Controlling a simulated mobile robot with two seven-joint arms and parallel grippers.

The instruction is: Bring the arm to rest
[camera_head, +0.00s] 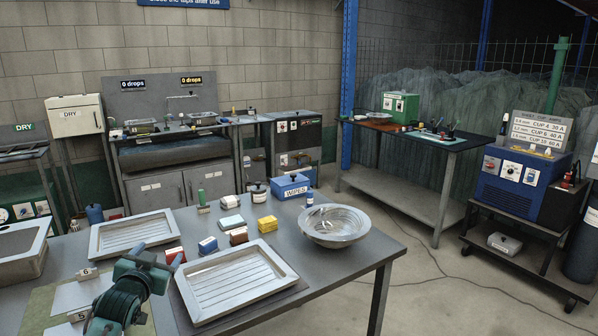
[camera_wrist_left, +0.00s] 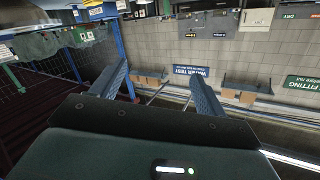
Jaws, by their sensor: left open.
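My left gripper (camera_head: 154,262) is at the lower left of the head view, above the near-left part of the grey table (camera_head: 352,262). In the left wrist view its two fingers (camera_wrist_left: 163,75) stand wide apart with nothing between them. That view is upside down and shows the wall and far workstations beyond the fingers. My right gripper is in neither view.
Two metal drain trays (camera_head: 135,234) (camera_head: 237,284) lie near my left gripper. A steel bowl (camera_head: 334,226), a blue wipes box (camera_head: 290,187) and several small boxes and bottles stand farther right. A metal sink (camera_head: 22,248) is at the left edge. The table's right front corner is bare.

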